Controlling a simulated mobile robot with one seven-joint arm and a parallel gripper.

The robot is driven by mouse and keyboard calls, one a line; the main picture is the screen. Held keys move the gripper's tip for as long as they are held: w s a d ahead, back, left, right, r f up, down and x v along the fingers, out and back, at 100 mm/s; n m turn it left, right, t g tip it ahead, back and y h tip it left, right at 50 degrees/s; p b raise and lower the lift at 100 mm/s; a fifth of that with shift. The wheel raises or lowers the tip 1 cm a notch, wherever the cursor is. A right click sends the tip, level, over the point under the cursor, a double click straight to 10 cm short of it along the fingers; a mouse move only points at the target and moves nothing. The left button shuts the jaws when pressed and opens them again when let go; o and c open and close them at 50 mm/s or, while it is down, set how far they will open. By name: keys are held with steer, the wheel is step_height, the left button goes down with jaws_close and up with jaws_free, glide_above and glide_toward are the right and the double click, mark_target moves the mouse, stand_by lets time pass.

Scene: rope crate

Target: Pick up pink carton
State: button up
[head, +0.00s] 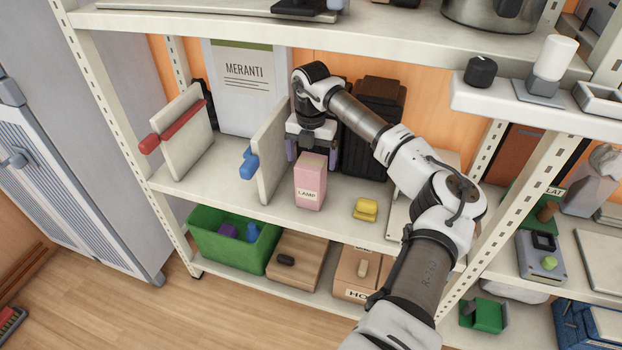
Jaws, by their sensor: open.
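The pink carton (310,186) stands upright on the middle shelf (240,200), near its front edge, with a label reading "LAMP". My gripper (308,150) is just above and behind the carton in the head view, pointing down. Its jaws are open, and a purple-grey finger shows on each side near the carton's top. The fingertips are partly hidden, and I cannot tell whether they touch the carton.
A white divider with a blue handle (248,163) stands close left of the carton. A yellow block (366,209) lies to the right, and a black case (372,130) stands behind. The upper shelf (230,27) overhangs. A green bin (213,249) sits below.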

steer(key=shift+f, duration=1.2)
steer(key=c, duration=1.5)
